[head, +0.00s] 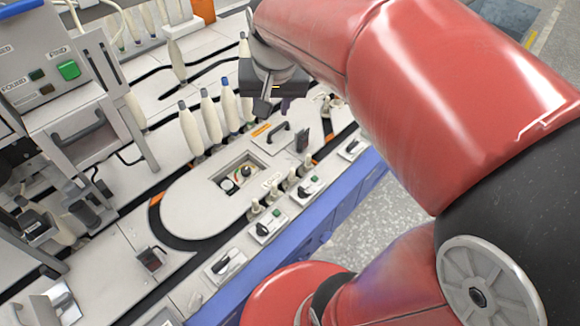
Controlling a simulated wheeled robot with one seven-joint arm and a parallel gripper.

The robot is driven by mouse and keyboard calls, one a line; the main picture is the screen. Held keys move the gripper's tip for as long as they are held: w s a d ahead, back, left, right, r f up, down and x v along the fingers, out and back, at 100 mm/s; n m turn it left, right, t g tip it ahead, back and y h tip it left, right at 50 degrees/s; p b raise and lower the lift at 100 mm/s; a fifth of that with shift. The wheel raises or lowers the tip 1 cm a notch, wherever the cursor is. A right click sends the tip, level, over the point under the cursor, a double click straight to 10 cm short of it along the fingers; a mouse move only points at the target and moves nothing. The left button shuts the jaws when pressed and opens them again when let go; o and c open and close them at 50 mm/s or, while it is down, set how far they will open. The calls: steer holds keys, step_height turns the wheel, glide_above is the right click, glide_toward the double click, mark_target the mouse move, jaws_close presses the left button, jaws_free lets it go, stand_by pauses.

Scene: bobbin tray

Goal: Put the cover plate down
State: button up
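A light grey cover plate (268,145) with a dark bar handle (279,132) appears to lie flat on the machine top, up and right of a square opening (224,182). Small round parts show inside the opening, which is uncovered. My gripper (275,106) hangs above and slightly behind the handle, pointing down. Its two dark fingertips look apart, with nothing visible between them. It looks clear of the handle, but the exact height is hard to judge.
Several white bobbins (211,120) stand upright left of my gripper. Small switches and knobs (265,228) line the front edge. A grey control box with a green button (69,70) stands at the left. The rounded white deck (190,208) beside the opening is clear.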

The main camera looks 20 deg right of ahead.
steer(key=s+a+f+n+t, duration=0.1)
steer(key=s+n, duration=0.1)
steer(key=s, duration=0.4)
steer(key=s+a+f+n, duration=0.1)
steer(key=s+f+n, duration=0.1)
steer(key=s, duration=0.5)
steer(key=shift+s+f+t, duration=0.25)
steer(key=shift+s+t, duration=0.05)
steer(key=shift+t, duration=0.1)
steer(key=shift+a, duration=0.1)
step_height(320, 180, up, 4)
steer(key=p, duration=0.3)
steer(key=shift+f, duration=0.2)
stand_by(0.3)
